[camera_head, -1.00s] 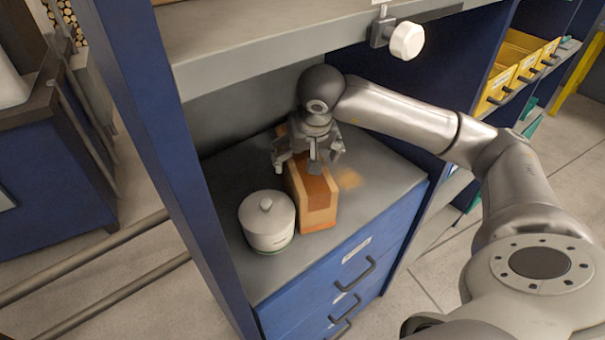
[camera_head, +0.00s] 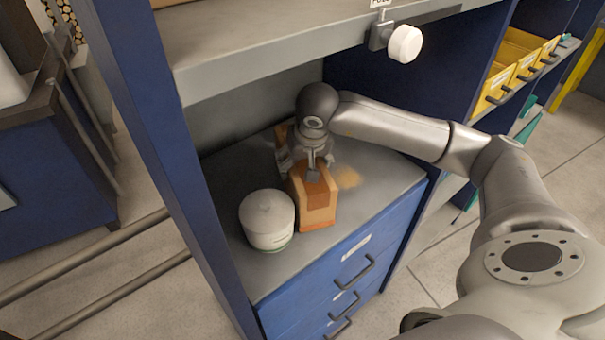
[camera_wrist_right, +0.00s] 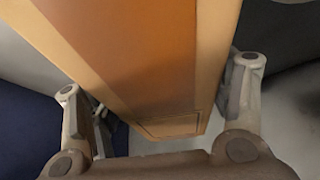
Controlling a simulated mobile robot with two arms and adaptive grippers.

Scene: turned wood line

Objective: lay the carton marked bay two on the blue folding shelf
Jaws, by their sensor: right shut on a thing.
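A brown cardboard carton (camera_head: 315,199) with a darker tape band stands on the grey top of the blue cabinet. My right gripper (camera_head: 309,170) is over it, and its fingers are shut on the carton's two sides. In the right wrist view the carton (camera_wrist_right: 150,60) fills the space between the two fingers (camera_wrist_right: 160,115). No bay marking on the carton is readable. My left gripper is not in view. I cannot make out a blue folding shelf for certain.
A white lidded pot (camera_head: 267,220) stands close to the left of the carton. A grey shelf (camera_head: 300,48) with a white knob (camera_head: 404,44) hangs above. Blue drawers (camera_head: 350,262) are below. Yellow bins (camera_head: 508,75) stand at the right.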

